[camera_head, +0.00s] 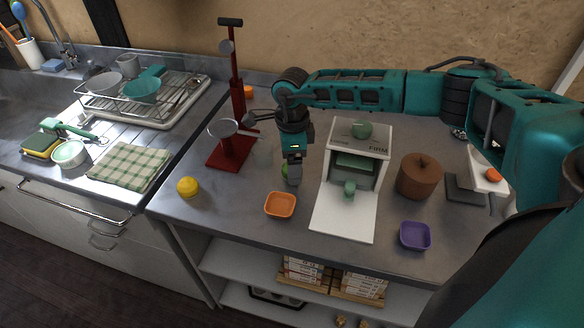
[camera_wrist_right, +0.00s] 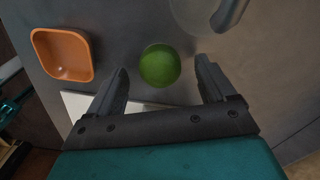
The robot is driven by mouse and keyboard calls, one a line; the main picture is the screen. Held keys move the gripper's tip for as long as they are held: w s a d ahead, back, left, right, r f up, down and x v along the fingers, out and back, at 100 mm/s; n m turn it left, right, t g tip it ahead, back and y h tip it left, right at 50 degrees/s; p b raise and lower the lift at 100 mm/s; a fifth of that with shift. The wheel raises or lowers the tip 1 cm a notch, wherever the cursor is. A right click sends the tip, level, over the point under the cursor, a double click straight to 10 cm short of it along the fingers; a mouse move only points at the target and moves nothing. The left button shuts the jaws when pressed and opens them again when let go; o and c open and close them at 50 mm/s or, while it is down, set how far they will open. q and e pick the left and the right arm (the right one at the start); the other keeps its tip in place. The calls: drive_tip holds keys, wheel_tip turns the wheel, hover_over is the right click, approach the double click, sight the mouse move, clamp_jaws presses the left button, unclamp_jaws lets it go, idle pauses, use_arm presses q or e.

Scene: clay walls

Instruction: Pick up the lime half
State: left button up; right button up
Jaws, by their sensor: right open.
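The lime half (camera_wrist_right: 160,65) shows as a round green shape on the metal counter in the right wrist view, between and just beyond the fingertips of my right gripper (camera_wrist_right: 161,73). The gripper is open, with a fingertip on either side and nothing held. In the head view my right gripper (camera_head: 292,179) points down over the counter and hides most of the lime half (camera_head: 284,170); only a green edge shows. I cannot tell the exact height of the fingertips above the counter. My left gripper is not in view.
An orange bowl (camera_head: 280,205) stands in front of the gripper. A red press (camera_head: 234,140) is to the left, a white stand (camera_head: 343,213) to the right. A yellow lemon-like fruit (camera_head: 187,186), brown pot (camera_head: 420,178) and purple bowl (camera_head: 414,236) are farther out.

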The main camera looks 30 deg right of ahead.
drive_tip(key=shift+f, duration=0.6)
drive_tip(key=c, duration=1.1)
drive_tip(key=shift+r, duration=0.1)
